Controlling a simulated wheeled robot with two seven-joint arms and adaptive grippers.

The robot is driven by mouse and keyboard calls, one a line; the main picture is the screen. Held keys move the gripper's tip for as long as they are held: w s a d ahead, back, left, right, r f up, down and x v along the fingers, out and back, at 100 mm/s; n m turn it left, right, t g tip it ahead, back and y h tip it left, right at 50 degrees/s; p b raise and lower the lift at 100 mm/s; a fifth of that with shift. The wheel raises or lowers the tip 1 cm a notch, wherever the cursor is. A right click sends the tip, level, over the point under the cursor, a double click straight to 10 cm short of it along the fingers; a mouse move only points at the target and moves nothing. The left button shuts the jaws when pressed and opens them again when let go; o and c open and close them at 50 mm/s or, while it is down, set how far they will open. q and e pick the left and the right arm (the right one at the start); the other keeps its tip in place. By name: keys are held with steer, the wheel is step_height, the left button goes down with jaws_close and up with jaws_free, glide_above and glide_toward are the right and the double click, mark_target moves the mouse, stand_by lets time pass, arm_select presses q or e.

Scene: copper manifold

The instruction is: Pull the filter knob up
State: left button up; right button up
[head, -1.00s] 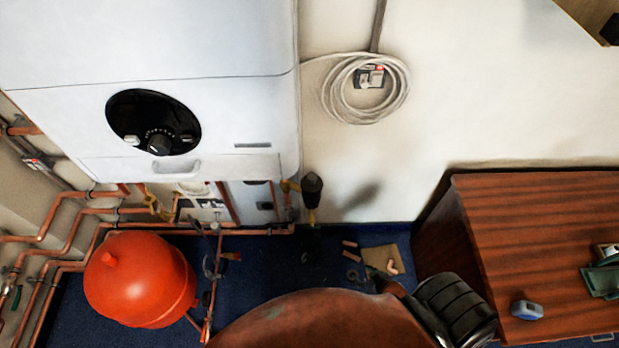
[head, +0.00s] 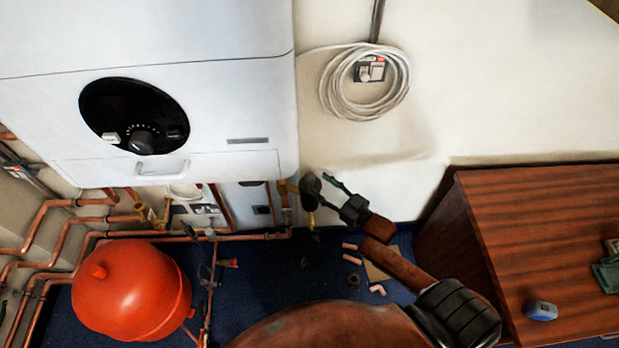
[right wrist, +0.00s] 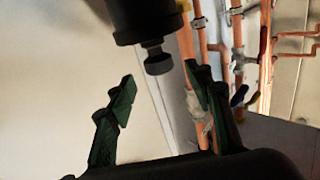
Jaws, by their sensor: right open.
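The filter (head: 311,184) is a dark cylinder on brass and copper pipework, at the lower right of the boiler in the head view. In the right wrist view the dark filter body (right wrist: 148,16) comes in from the top, and its small knob (right wrist: 156,58) ends in a short stem and wider cap. My right gripper (head: 326,189) is just right of the filter in the head view. In the wrist view its green-black fingers (right wrist: 159,76) are spread open, with the knob in line with the gap, near the tips. Contact is not visible. My left gripper is out of view.
The white boiler (head: 200,100) hangs left of the filter. Copper pipes (head: 100,237) and a red tank (head: 130,292) are below it. Coiled cable (head: 333,100) hangs on the wall. A wooden cabinet (head: 540,225) stands at the right. Loose copper fittings (head: 352,258) lie on the blue floor.

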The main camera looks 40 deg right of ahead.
mark_target(314, 181)
steer(key=shift+b+x, duration=0.45)
steer(key=shift+x, duration=2.3)
steer(key=shift+f, duration=0.1)
steer(key=shift+c, duration=0.4)
jaws_close()
